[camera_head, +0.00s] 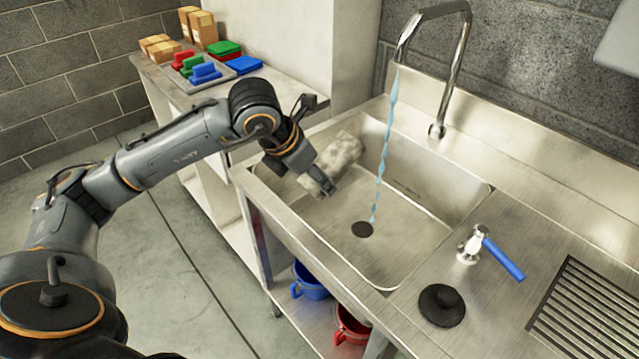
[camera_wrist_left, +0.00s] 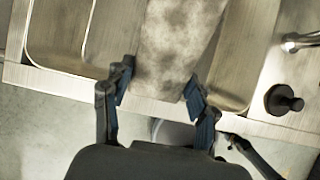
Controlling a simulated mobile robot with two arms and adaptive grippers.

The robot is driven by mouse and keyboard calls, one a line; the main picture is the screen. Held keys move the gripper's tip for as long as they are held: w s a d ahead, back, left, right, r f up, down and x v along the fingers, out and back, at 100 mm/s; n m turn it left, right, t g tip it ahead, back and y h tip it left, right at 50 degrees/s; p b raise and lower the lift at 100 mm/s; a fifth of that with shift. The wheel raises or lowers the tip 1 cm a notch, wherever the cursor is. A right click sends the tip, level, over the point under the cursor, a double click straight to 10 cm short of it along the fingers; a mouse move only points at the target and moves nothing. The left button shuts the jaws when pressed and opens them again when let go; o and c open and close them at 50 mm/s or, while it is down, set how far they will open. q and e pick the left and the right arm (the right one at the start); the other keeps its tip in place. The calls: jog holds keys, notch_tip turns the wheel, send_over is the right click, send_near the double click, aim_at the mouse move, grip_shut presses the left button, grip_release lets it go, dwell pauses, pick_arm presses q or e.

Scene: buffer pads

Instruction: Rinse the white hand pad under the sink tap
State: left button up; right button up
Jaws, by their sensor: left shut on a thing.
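My left gripper (camera_head: 322,186) is shut on the white hand pad (camera_head: 342,155), a pale block with grey-brown smudges. It holds the pad inside the left part of the sink basin (camera_head: 420,170). In the left wrist view the pad (camera_wrist_left: 178,45) extends away from the fingers of my left gripper (camera_wrist_left: 158,88). The tap (camera_head: 457,75) is running. Its blue water stream (camera_head: 384,155) falls toward the dark drain (camera_head: 362,229). The pad is left of the stream, and the two look apart. My right gripper is out of view.
A blue-handled lever (camera_head: 502,258) and a black stopper (camera_head: 441,304) are on the counter right of the basin. Coloured pads (camera_head: 205,73) and cardboard boxes (camera_head: 199,27) sit on the back-left bench. Blue (camera_head: 309,282) and red (camera_head: 350,328) buckets stand below.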

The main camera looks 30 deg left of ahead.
aim_at(335, 158)
pick_arm(q)
jog(key=w, duration=0.1)
jog(key=w+d+p, duration=0.1)
jog(key=w, duration=0.1)
jog(key=w+d+p, duration=0.1)
jog(key=w, duration=0.1)
jog(key=shift+w+d+r, duration=0.2)
jog(key=w+d, duration=0.2)
jog(key=w, duration=0.4)
jog(key=shift+w+f, duration=0.15)
jog(key=shift+w, duration=0.15)
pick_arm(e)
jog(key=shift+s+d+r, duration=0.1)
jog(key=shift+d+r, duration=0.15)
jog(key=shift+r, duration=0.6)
pick_arm(q)
jog(key=shift+d, duration=0.1)
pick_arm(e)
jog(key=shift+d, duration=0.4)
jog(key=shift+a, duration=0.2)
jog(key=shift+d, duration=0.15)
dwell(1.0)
pick_arm(q)
jog(key=shift+s+b, duration=0.1)
jog(key=shift+b, duration=0.2)
dwell(0.4)
